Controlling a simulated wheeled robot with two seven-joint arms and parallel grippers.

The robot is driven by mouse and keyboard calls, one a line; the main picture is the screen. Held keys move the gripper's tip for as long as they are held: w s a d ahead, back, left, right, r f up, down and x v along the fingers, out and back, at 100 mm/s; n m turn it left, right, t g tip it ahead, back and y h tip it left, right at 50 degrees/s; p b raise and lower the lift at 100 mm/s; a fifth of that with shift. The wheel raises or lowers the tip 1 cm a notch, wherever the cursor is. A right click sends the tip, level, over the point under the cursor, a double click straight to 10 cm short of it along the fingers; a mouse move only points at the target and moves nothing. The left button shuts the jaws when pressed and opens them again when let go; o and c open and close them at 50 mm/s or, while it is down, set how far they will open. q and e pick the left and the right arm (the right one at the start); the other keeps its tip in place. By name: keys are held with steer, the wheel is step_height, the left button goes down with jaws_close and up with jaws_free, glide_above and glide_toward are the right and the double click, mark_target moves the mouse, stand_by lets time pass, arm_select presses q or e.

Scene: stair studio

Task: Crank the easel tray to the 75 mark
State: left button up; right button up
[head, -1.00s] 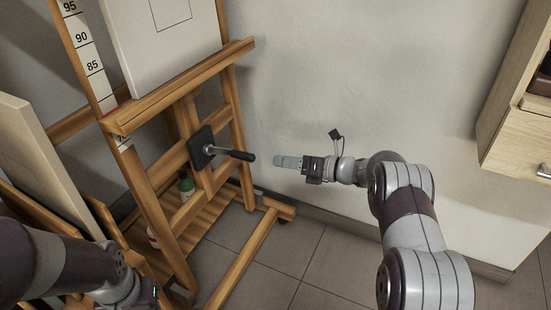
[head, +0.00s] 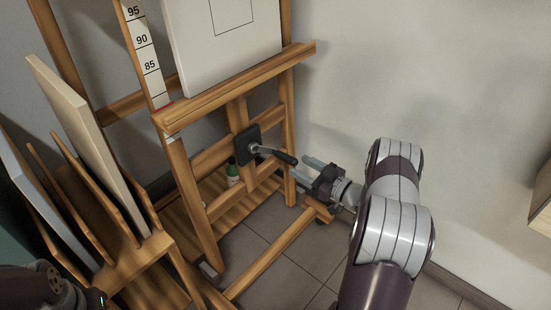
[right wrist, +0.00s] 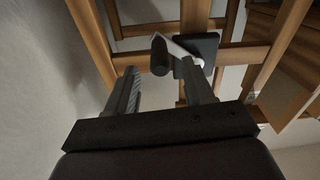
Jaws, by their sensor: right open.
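The easel tray (head: 240,88) is a wooden ledge holding a white canvas. Beside its left end is a white scale (head: 146,62) reading 95, 90 and 85, with a red mark at the tray below 85; lower numbers are hidden. Below the tray is the crank: a black plate (head: 247,144), a metal arm and a black handle (head: 285,157) pointing right. My right gripper (head: 298,166) is open at the handle's outer end. In the right wrist view, the handle (right wrist: 160,62) lies between or just beyond the open fingertips (right wrist: 159,68); contact is unclear. My left gripper's fingers are out of view.
A wooden rack with upright panels (head: 85,130) stands at the left. A green-capped bottle (head: 233,172) sits on the easel's lower shelf. The easel's foot (head: 270,258) runs along the tiled floor. The bare wall is right of the easel; a cabinet edge (head: 541,205) is far right.

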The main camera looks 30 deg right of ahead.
mark_target(275, 152)
steer(key=b+x, duration=0.2)
steer(key=x, duration=0.4)
steer(key=shift+w+a+f, duration=0.15)
steer(key=shift+w, duration=0.2)
steer(key=shift+w+a, duration=0.1)
steer(key=shift+w, duration=0.25)
steer(key=shift+r, duration=0.2)
jaws_close()
